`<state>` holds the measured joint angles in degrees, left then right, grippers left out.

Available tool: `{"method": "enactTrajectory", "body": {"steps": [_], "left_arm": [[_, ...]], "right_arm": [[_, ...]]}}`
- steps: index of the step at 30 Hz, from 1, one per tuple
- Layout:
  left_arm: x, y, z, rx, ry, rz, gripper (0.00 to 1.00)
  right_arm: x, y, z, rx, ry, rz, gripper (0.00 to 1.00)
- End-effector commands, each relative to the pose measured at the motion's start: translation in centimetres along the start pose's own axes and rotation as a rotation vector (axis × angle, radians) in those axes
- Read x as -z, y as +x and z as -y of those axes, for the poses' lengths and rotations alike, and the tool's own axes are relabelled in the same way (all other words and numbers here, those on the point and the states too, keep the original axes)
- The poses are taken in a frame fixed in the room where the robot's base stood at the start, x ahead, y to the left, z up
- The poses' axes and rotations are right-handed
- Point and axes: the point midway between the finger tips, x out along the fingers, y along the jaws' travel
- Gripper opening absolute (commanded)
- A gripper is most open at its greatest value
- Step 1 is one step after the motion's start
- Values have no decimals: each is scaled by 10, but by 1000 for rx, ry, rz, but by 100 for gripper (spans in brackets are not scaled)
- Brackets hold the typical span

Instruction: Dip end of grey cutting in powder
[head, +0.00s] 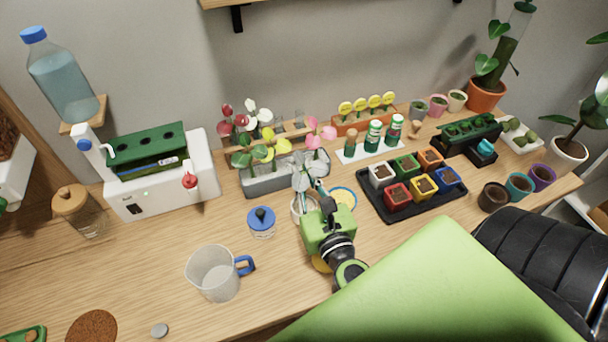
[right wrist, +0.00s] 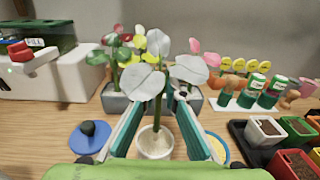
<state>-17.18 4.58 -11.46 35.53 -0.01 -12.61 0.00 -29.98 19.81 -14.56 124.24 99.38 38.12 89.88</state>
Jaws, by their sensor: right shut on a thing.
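The grey cutting (head: 302,181) has pale grey leaves and a green stem; it also shows in the right wrist view (right wrist: 146,78). My right gripper (head: 322,195) is shut on its stem, between the two fingers in the right wrist view (right wrist: 160,100). The cutting is upright, leaves on top. A small white pot (right wrist: 155,146) with pale powder stands below the stem; in the head view its rim (head: 296,208) is partly hidden by my gripper. The stem's lower end is over or inside the pot; I cannot tell if it touches the powder. My left gripper is out of view.
A blue-lidded jar (head: 261,222) stands left of the pot, a yellow dish with blue rim (head: 343,197) right. A grey rack (head: 265,181) of colored cuttings is behind. A measuring jug (head: 214,273) stands front left. A black tray (head: 420,212) of colored pots is right.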

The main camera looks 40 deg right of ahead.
Motion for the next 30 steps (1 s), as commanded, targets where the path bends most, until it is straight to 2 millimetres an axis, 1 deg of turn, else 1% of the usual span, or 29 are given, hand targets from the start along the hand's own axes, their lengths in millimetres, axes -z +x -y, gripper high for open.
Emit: {"method": "enactTrajectory", "body": {"steps": [1,18,21,30], "left_arm": [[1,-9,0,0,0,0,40],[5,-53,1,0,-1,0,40],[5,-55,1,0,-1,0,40],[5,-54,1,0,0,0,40]], "right_arm": [[-9,0,0,0,0,1,1],[-56,0,0,1,0,3,1],[-59,0,0,1,0,3,1],[-57,0,0,1,0,4,1]]}}
